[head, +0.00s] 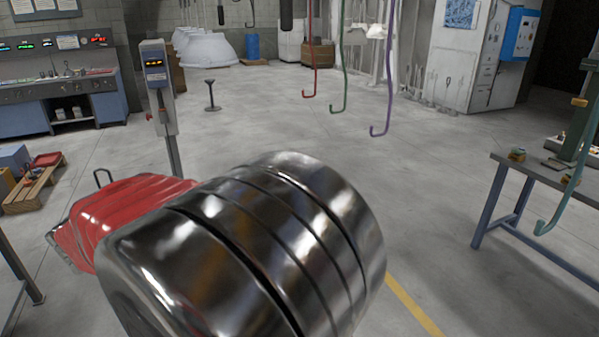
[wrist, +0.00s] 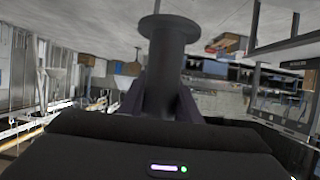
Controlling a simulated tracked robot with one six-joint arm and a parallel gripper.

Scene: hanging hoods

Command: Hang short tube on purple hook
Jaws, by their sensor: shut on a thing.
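The purple hook (head: 388,100) hangs in the head view, right of centre, its curved lower end turned up to the left. It hangs freely and its curve is empty. In the wrist view, a short dark tube (wrist: 168,50) with a wide round flange at its end stands up in the middle of the picture. My gripper (wrist: 162,108) is shut on this tube, with its dark fingers on either side. The tube's lower part is hidden between the fingers. Neither the gripper nor the tube can be made out in the head view.
A green hook (head: 345,80) and a red hook (head: 312,65) hang left of the purple one. A teal hook (head: 570,190) hangs at the right, in front of a workbench (head: 490,205). A control post (head: 162,100) stands at the left. The floor below the purple hook is clear.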

